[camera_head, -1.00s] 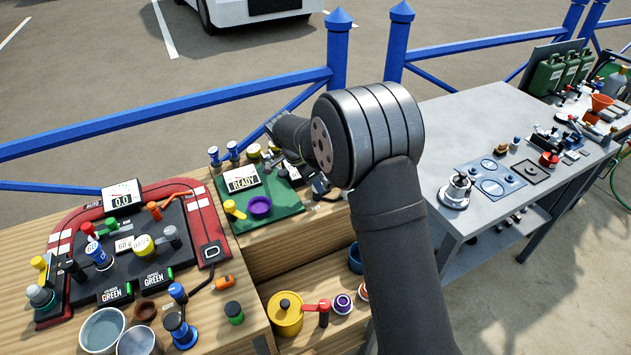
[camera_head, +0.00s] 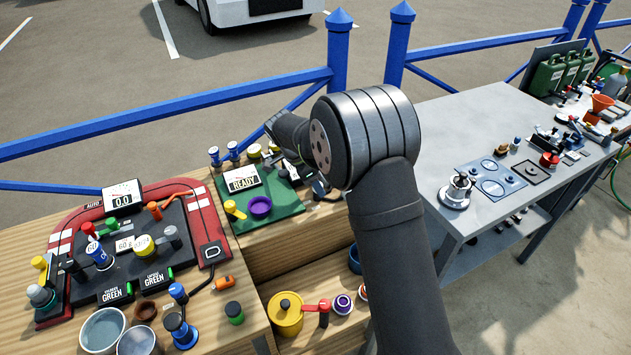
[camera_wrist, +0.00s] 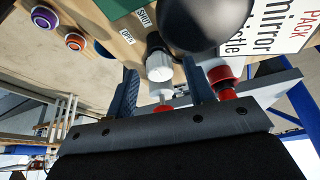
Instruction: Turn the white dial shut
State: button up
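The white dial (camera_wrist: 159,67) has a ribbed white cap on a dark body and shows in the wrist view at upper middle. Small labels reading SHUT (camera_wrist: 143,17) and OPEN (camera_wrist: 127,37) lie on the wood beside it. My gripper (camera_wrist: 163,82) is open, with one dark finger left of the dial and one right of it. I cannot tell whether either finger touches the dial. In the head view my wrist hides the dial and most of the gripper.
A dark round knob (camera_wrist: 205,22) and a red and white fitting (camera_wrist: 220,75) stand close to the right finger. A green mat (camera_head: 285,205) with a READY display (camera_head: 242,179) lies left of my wrist. A blue railing (camera_head: 170,108) runs behind the bench.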

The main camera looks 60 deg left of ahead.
jog(key=d+v, duration=0.1)
jog(key=v, duration=1.6)
jog(key=shift+s+a+r, duration=0.15)
jog(key=shift+a+r, duration=0.05)
jog(key=shift+a, duration=0.3)
jog(key=shift+f, duration=0.1)
jog(key=x, duration=1.7)
jog(key=shift+f, duration=0.1)
